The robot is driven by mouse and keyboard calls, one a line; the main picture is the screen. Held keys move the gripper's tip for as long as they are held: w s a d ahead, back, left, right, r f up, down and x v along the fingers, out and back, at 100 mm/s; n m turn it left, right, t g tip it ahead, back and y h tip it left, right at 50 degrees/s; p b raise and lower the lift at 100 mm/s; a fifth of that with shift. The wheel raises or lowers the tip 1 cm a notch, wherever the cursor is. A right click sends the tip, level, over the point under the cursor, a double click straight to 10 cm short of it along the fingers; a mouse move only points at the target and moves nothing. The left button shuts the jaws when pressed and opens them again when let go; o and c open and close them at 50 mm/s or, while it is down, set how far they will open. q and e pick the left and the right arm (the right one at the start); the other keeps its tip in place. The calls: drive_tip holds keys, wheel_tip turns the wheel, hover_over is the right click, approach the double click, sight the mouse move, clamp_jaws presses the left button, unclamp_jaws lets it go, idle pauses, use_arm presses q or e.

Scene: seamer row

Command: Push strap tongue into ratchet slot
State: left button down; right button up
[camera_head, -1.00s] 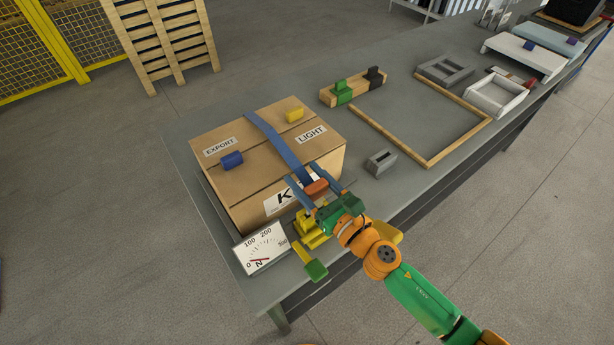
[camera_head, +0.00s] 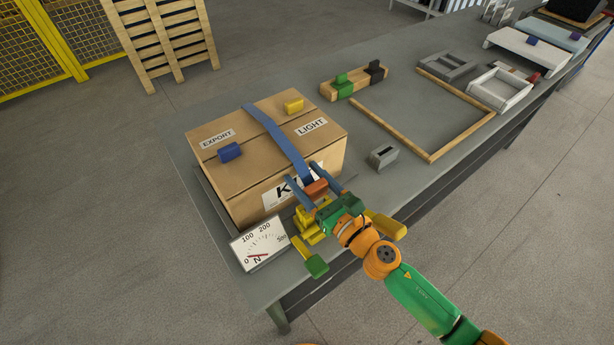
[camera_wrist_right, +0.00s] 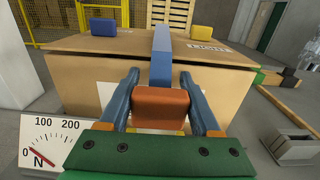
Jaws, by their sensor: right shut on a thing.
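A blue strap (camera_head: 272,140) runs over the top of a cardboard box (camera_head: 262,185) and down its front side. Its orange-red tongue (camera_head: 317,188) hangs at the box's front and also shows in the right wrist view (camera_wrist_right: 160,108). My right gripper (camera_head: 301,173), with blue fingers, is shut on the tongue, one finger on each side. The yellow ratchet (camera_head: 307,222) with a green-ended lever (camera_head: 316,265) stands just in front of the box, below the tongue. My gripper partly covers the ratchet, and its slot is hidden. My left gripper is not in view.
A dial gauge (camera_head: 260,243) stands left of the ratchet, its needle near the low end. A small grey slotted block (camera_head: 383,158) is to the right. A wooden frame (camera_head: 430,158) and a rail with green and black blocks (camera_head: 355,83) lie further back. The table's front edge is close.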

sight(319, 199)
drive_tip(key=shift+f+b, duration=0.8)
drive_tip(key=shift+f, duration=0.15)
drive_tip(key=o, duration=1.5)
drive_tip(key=shift+c, duration=0.2)
drive_tip(key=b+v, duration=0.1)
drive_tip(key=v, duration=0.5)
drive_tip(key=shift+s+d+f, duration=0.1)
drive_tip(key=shift+s+f, duration=0.05)
drive_tip(key=shift+f, duration=0.05)
drive_tip(key=shift+s+d+r+b, duration=0.2)
drive_tip(key=shift+s+d+b, duration=0.05)
drive_tip(key=shift+s+b, duration=0.1)
